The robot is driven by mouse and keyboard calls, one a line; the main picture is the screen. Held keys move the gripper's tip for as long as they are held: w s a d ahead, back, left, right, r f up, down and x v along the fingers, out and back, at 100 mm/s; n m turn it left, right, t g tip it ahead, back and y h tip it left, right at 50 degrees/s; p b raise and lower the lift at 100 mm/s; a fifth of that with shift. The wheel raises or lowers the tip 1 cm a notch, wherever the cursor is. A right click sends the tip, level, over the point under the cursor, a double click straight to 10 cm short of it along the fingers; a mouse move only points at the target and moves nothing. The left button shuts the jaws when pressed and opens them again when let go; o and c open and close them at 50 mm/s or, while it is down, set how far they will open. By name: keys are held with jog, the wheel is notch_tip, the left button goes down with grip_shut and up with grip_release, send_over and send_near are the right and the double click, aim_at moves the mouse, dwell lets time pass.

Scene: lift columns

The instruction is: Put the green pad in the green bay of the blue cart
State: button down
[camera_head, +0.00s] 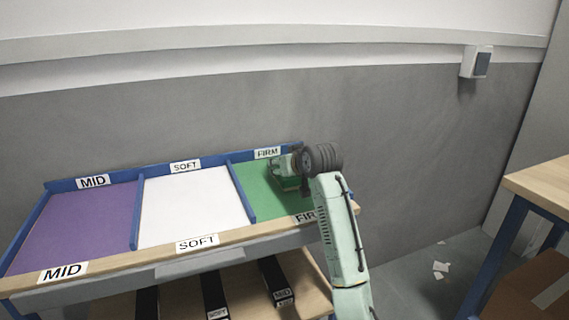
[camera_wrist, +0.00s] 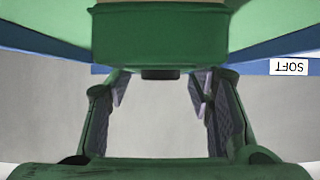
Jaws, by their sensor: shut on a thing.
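The green pad (camera_wrist: 160,40) is a green block at the fingertips of my gripper (camera_wrist: 160,84) in the wrist view, with a small dark piece on its near side. My gripper is shut on it. In the head view my gripper (camera_head: 291,176) is over the green bay (camera_head: 262,192), the right-hand bay of the blue cart (camera_head: 134,215), labelled FIRM. The pad (camera_head: 289,184) shows only as a small green patch under my gripper, partly hidden by it. I cannot tell whether it touches the bay floor.
The white SOFT bay (camera_head: 190,208) and purple MID bay (camera_head: 85,228) are empty. Blue dividers and rims edge the bays. A grey wall (camera_head: 400,140) stands behind. A wooden-topped table (camera_head: 545,182) is at the right. Dark labelled strips (camera_head: 275,280) lie on the lower shelf.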

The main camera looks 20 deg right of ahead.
jog(key=shift+f, duration=0.1)
jog(key=c, duration=0.8)
grip_release()
jog(key=shift+f, duration=0.1)
jog(key=shift+o, duration=0.2)
jog(key=shift+r, duration=0.35)
jog(key=b+v, duration=0.2)
jog(key=v, duration=1)
jog(key=shift+f, duration=0.15)
